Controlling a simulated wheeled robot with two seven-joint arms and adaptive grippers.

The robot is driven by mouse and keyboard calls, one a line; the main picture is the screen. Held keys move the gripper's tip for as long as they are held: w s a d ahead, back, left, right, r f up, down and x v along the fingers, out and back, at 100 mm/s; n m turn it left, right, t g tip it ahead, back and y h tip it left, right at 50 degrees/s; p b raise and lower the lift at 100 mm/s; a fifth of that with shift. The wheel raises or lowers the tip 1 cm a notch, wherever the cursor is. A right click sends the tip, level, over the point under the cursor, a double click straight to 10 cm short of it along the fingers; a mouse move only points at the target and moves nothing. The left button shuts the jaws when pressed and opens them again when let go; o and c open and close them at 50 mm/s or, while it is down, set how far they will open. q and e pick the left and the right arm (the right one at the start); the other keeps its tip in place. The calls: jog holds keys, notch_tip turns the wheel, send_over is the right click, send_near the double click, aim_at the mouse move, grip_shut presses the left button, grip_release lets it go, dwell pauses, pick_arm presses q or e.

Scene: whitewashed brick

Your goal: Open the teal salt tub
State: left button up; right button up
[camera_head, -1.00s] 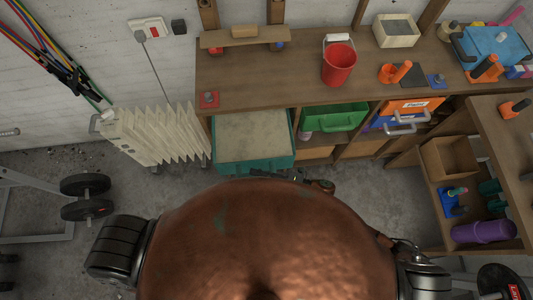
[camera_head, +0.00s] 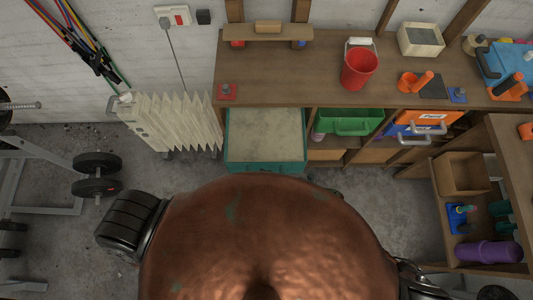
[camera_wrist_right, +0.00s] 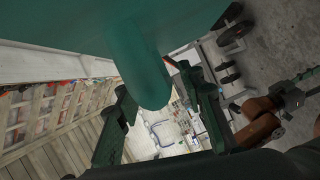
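The teal salt tub (camera_head: 266,167) sits under the left end of the workbench. It stands well out past the bench's front edge, with pale grey-white contents showing from above. In the right wrist view its teal front (camera_wrist_right: 70,25) fills the top, and a rounded teal handle (camera_wrist_right: 143,65) reaches down between my fingers. My right gripper (camera_wrist_right: 155,85) looks open around the handle, with a gap on the right finger's side; contact on the left is unclear. My copper body hides most of it in the head view. My left gripper is out of view.
A green bin (camera_head: 350,124) and an orange bin (camera_head: 432,119) are right of the tub, under the workbench (camera_head: 290,75). A white radiator (camera_head: 170,122) stands close on its left. A weight rack with dumbbells (camera_head: 97,187) is further left. A red bucket (camera_head: 359,69) stands on the bench.

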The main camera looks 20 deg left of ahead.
jog(key=d+r, duration=0.1)
jog(key=d, duration=1.1)
jog(key=shift+s, duration=0.4)
jog(key=shift+a, duration=0.1)
